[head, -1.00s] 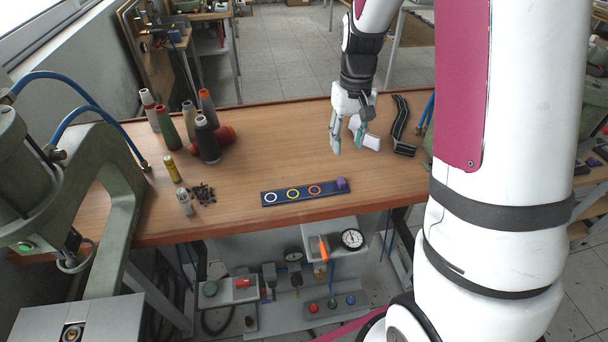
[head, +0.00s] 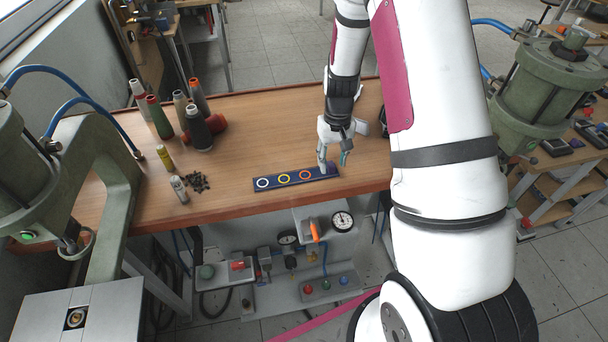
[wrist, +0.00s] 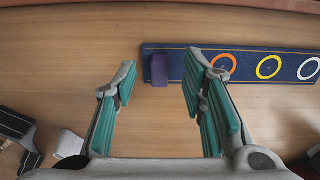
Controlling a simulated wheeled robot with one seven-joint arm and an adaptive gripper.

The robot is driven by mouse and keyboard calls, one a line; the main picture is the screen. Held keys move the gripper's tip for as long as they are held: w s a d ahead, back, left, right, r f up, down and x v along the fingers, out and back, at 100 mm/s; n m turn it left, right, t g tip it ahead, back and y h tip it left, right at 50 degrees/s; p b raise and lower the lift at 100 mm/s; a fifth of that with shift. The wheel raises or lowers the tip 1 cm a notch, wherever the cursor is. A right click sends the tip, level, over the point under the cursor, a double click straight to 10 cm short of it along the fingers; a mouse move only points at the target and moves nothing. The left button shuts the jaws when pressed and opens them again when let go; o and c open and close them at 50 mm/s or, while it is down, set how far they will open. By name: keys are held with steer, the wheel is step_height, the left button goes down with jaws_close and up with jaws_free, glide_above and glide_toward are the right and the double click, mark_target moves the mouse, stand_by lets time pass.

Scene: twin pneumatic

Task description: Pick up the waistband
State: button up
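The waistband (head: 273,182) is a dark blue strip lying flat near the front edge of the table. It bears a white, a yellow and an orange ring, with a purple block at its right end in the head view. In the wrist view the waistband (wrist: 289,66) runs off to the right, and its purple block (wrist: 160,70) appears between my fingertips. My gripper (head: 333,164) is open, pointing down at the purple end and partly hiding it in the head view. In the wrist view my gripper (wrist: 160,62) has its teal-padded fingers wide apart and nothing held.
Thread cones (head: 198,132) stand at the back left of the wooden table (head: 240,160). A yellow tube (head: 164,157), a small can (head: 179,189) and dark pellets (head: 197,182) lie left of the waistband. Green presses (head: 110,180) flank the table on both sides.

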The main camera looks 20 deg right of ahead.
steer(key=shift+f, duration=1.05)
jaws_close()
steer(key=shift+r, duration=0.1)
